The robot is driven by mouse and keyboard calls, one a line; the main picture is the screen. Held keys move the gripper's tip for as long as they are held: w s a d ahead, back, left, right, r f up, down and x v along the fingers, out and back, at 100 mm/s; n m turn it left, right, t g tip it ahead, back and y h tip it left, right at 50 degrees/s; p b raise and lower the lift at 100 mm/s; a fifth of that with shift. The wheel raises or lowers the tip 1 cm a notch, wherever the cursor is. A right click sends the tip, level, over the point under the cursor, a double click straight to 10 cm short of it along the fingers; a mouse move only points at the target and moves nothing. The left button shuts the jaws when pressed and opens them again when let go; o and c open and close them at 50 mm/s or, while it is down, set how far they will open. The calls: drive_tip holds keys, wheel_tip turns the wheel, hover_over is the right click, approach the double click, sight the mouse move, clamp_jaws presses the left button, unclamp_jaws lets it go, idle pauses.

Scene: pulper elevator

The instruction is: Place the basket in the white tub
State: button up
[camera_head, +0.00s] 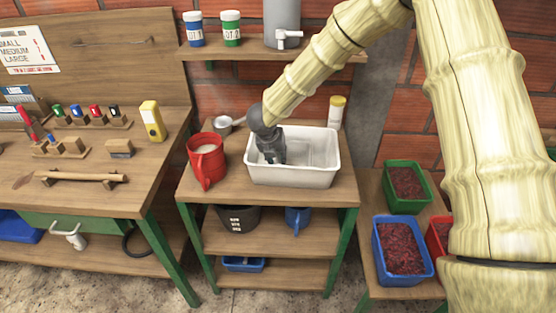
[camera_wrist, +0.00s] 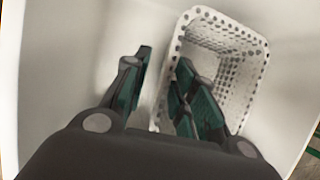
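The white tub (camera_head: 293,176) stands on the top of the middle wooden shelf unit. My gripper (camera_head: 271,158) reaches down into its left part. In the wrist view a white perforated basket (camera_wrist: 241,43) sits inside the tub, whose pale floor and walls (camera_wrist: 60,60) surround it. My gripper (camera_wrist: 165,62) is open: one finger is outside the basket's left wall, the other over or inside the basket, with a gap between them. The fingers hide part of the basket's near left side. I cannot clearly make out the basket in the head view.
A red jug (camera_head: 206,161) stands close left of the tub, with a small metal pan (camera_head: 225,124) behind it. A yellow-capped bottle (camera_head: 336,111) stands behind the tub's right corner. Green (camera_head: 407,205) and blue (camera_head: 380,257) trays of red contents lie lower right.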

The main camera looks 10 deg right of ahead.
drive_tip(key=b+v, duration=0.1)
drive_tip(key=v, duration=0.8)
drive_tip(key=shift+r, duration=0.3)
